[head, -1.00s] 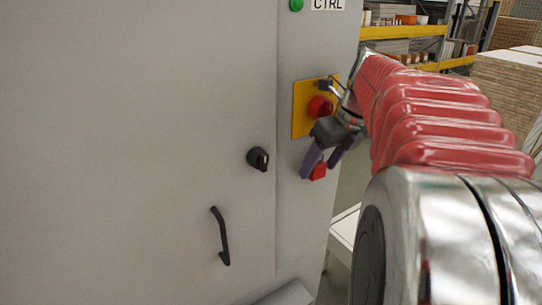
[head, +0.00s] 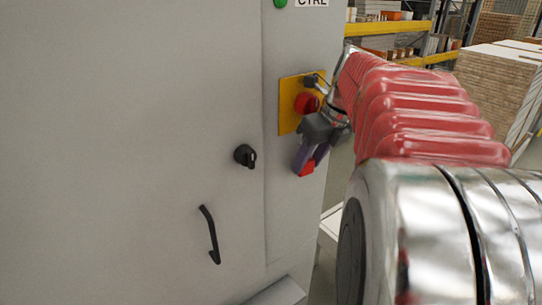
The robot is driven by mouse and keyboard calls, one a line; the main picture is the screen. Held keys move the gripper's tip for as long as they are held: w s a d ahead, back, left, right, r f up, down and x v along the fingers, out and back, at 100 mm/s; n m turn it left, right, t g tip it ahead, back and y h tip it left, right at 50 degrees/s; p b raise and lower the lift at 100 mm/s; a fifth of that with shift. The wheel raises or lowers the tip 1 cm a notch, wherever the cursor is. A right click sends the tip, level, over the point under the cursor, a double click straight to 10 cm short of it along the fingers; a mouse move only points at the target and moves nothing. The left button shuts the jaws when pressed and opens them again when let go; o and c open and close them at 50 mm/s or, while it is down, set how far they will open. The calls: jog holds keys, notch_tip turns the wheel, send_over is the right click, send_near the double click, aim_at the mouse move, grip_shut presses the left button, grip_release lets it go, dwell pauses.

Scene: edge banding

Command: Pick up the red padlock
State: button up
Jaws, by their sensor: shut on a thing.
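The red padlock (head: 307,168) shows in the head view at the lower end of my gripper (head: 309,159), close to the grey cabinet's face. My gripper's dark purple fingers point downward and are shut on the padlock. Only part of its red body shows; the fingers hide the rest. Above my gripper is a yellow plate (head: 289,105) with a red rotary knob (head: 306,103). I cannot tell whether the padlock touches the cabinet.
The grey cabinet (head: 130,140) fills the left, with a black handle (head: 209,235) and a black knob (head: 245,156). A green button (head: 280,3) is at the top. Shelving (head: 400,28) and stacked boards (head: 498,88) stand behind on the right.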

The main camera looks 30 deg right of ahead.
jog(key=c, duration=0.5)
jog(key=shift+r, duration=0.1)
jog(key=shift+r, duration=0.45)
jog(key=s+d, duration=0.2)
jog(key=s, duration=1.6)
jog(key=shift+r, duration=0.25)
